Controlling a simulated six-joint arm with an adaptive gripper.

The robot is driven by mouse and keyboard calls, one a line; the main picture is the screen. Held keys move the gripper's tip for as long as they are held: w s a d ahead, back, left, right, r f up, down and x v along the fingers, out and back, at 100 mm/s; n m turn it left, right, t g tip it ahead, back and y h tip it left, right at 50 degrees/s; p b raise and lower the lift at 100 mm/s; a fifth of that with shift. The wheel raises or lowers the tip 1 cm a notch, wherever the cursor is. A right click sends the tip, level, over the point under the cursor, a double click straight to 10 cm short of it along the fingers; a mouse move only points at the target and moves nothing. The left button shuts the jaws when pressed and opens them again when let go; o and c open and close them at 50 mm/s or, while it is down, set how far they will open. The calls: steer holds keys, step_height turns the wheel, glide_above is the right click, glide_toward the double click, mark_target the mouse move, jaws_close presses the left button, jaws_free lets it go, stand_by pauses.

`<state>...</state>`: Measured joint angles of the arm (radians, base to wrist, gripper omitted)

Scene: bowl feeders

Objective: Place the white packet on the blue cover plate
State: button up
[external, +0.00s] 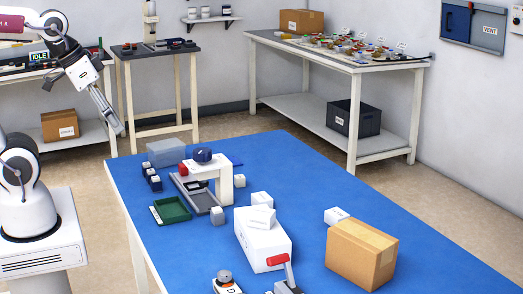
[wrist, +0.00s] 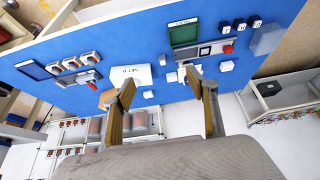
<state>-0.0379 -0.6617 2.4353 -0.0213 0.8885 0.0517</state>
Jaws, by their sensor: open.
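A flat white packet (external: 261,217) appears to lie on top of a white box (external: 263,244) on the blue table; small white cubes nearby look similar. A dark blue rectangular plate (wrist: 34,70), possibly the cover plate, lies at the left of the table in the wrist view. My gripper (external: 120,130) is raised beyond the table's left edge, well away from the packet. Its two fingers (wrist: 160,88) are apart with nothing between them.
A white press frame (external: 222,178), a green tray (external: 170,210) and small dark blocks (external: 153,178) are farther left. The table's right far side (external: 320,165) is clear.

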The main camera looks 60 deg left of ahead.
steer(key=shift+s+d+f, duration=0.15)
steer(key=shift+s+f, duration=0.15)
steer(key=shift+s, duration=0.35)
steer(key=shift+s+d+f, duration=0.1)
steer(key=shift+s+f, duration=0.15)
steer(key=shift+s, duration=0.35)
steer(key=shift+o, duration=0.4)
steer(key=shift+w, duration=0.1)
stand_by(1.0)
steer(key=w+a+f+n+t+y, duration=0.1)
steer(key=w+a+t+y, duration=0.1)
steer(key=w+a, duration=1.1)
steer(key=w+a+t+y, duration=0.2)
steer(key=w+a, duration=0.7)
steer(key=w, duration=0.8)
steer(key=w+a+f+t+h, duration=0.1)
steer(key=w+a+f, duration=0.1)
steer(key=a+f, duration=0.2)
steer(key=w+a+f+t+h, duration=0.1)
steer(key=w+a+f, duration=0.2)
steer(key=f, duration=0.6)
steer(key=w+a+f+m+t+h, duration=0.1)
steer(key=w+a+f+t+h, duration=0.1)
steer(key=a+f, duration=0.3)
steer(key=shift+w+f, duration=0.5)
steer(key=shift+f, duration=0.3)
steer(key=shift+f, duration=0.15)
